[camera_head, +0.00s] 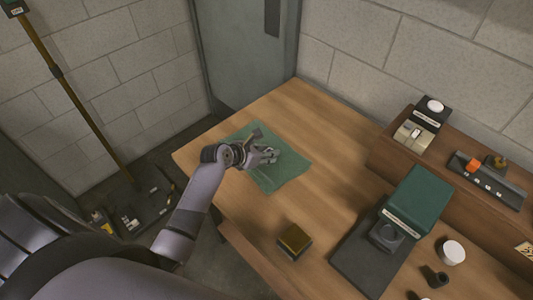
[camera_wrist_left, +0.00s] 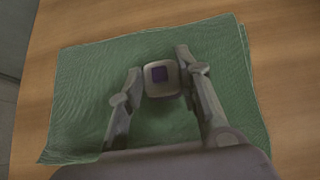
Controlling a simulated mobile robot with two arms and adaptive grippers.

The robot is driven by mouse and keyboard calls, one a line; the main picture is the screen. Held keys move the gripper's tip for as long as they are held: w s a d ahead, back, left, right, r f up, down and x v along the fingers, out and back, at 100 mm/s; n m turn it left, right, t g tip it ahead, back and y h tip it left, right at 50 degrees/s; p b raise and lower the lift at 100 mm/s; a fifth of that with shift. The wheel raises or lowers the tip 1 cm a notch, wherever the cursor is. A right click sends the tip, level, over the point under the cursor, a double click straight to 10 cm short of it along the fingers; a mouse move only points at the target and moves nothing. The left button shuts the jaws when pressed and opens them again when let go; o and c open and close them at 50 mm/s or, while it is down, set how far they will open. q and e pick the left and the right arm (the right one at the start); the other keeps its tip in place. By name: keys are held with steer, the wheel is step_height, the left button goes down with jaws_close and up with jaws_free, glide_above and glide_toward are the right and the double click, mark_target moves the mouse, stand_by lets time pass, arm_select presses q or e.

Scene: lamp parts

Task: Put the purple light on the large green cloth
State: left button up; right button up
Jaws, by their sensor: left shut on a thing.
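The large green cloth (camera_head: 284,179) lies at the left part of the wooden table, and it fills much of the left wrist view (camera_wrist_left: 85,80). My left gripper (camera_head: 272,154) is over the cloth. In the head view my gripper mostly hides the light. My right gripper is not in view.
A small brass-coloured box (camera_head: 295,240) stands on the table (camera_head: 330,140) nearer me. A green-topped device (camera_head: 418,197) on a dark base is to the right. A raised wooden shelf (camera_head: 447,143) with small devices runs along the right. A wall and door are behind.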

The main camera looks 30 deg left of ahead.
arm_select(q)
steer(key=shift+f, duration=0.4)
steer(key=shift+f, duration=0.1)
steer(key=shift+f, duration=0.1)
steer(key=shift+s+d+f, duration=0.1)
steer(key=shift+s+f, duration=0.2)
steer(key=shift+f, duration=0.2)
steer(key=shift+c, duration=0.5)
steer(key=o, duration=1.2)
steer(key=shift+w+f, duration=0.1)
steer(key=shift+f, duration=0.1)
steer(key=shift+r, duration=0.1)
steer(key=shift+r, duration=0.2)
steer(key=v, duration=0.8)
steer(key=r+v, duration=0.1)
steer(key=v, duration=0.3)
steer(key=shift+w+r, duration=0.1)
steer(key=shift+w, duration=0.1)
